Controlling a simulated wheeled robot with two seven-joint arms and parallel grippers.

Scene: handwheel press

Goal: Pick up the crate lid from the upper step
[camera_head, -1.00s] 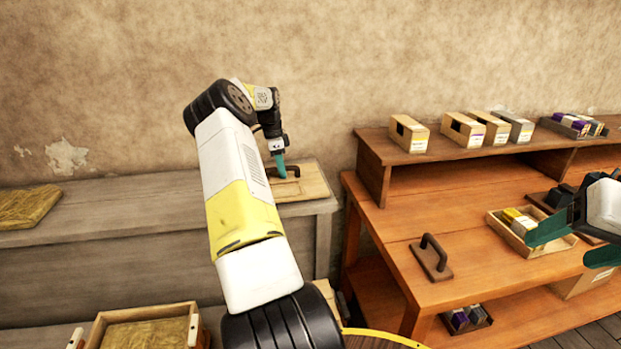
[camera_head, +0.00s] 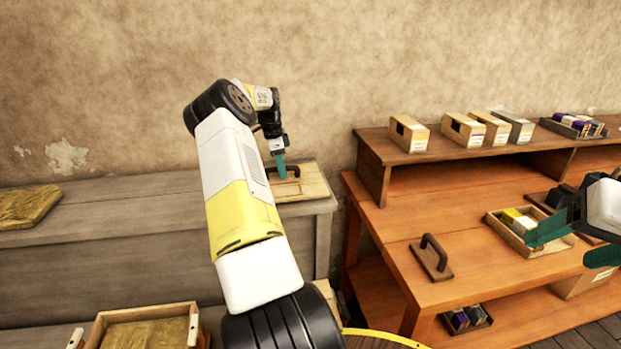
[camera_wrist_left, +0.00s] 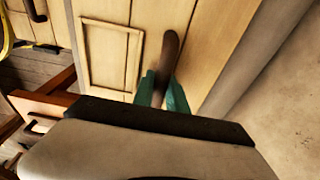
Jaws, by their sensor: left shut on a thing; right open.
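The crate lid (camera_head: 311,186) is a pale wooden panel with a dark bar handle, lying on the grey upper step (camera_head: 130,212) near its right end. In the left wrist view the lid (camera_wrist_left: 110,52) shows a framed rectangle beside the dark handle (camera_wrist_left: 169,48). My left gripper (camera_head: 281,176) points down at the lid with its teal fingers shut on the handle; in the left wrist view the fingers (camera_wrist_left: 163,92) sit on both sides of it. The lid appears to rest on the step. My right gripper (camera_head: 574,244) is open and empty at the right edge.
An orange-brown bench (camera_head: 480,250) stands at the right with boxes on its shelf and a handled plate (camera_head: 432,258) at its front. A wooden crate (camera_head: 150,314) stands lower left. A yellowish folded cloth or sack (camera_head: 25,206) lies at the step's left end.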

